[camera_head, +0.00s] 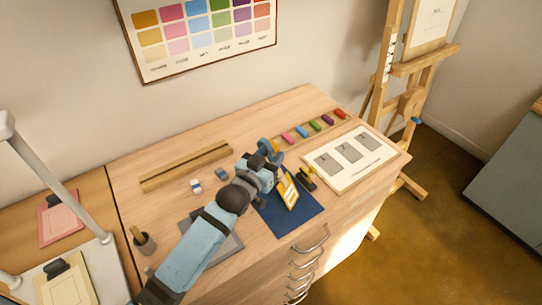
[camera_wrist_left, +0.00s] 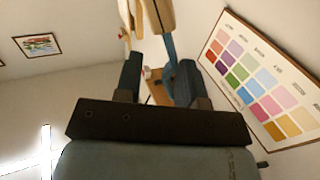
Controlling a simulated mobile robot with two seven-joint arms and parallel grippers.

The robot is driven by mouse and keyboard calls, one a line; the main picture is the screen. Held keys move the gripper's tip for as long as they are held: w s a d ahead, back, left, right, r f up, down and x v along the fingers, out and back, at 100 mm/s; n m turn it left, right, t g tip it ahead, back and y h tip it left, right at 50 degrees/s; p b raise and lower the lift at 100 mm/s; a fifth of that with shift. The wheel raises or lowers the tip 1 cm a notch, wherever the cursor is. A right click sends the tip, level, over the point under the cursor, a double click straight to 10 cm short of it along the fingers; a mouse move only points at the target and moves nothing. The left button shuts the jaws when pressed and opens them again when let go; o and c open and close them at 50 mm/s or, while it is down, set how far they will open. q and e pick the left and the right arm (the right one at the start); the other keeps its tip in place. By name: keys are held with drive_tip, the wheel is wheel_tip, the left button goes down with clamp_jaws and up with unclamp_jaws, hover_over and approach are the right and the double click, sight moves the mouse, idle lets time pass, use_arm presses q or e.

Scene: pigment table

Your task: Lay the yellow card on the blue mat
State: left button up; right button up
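The yellow card (camera_head: 289,192), with pale markings, shows over the blue mat (camera_head: 283,222) in the head view. It looks tilted; I cannot tell whether it touches the mat. My left gripper (camera_head: 273,150) is just above and left of the card, with its arm crossing from the lower left and hiding part of the mat. In the left wrist view its two fingers (camera_wrist_left: 158,80) stand apart with no card seen between them.
A dark object with a yellow part (camera_head: 308,179) stands by the card. A white board with grey squares (camera_head: 388,157) lies to the right. Colored blocks (camera_head: 315,125) sit in a row behind. A wooden rail (camera_head: 187,166) and a small cup (camera_head: 144,243) are left.

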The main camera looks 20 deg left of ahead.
use_arm(q)
drive_tip(key=b+v, duration=0.1)
drive_tip(key=v, duration=1.1)
drive_tip(key=shift+b, duration=0.3)
drive_tip(key=shift+o, duration=0.2)
drive_tip(key=shift+f, duration=0.15)
drive_tip(key=o, duration=1.2)
drive_tip(key=shift+c, duration=0.2)
drive_tip(key=b+v, duration=0.2)
drive_tip(key=v, duration=1.1)
drive_tip(key=shift+s, duration=0.35)
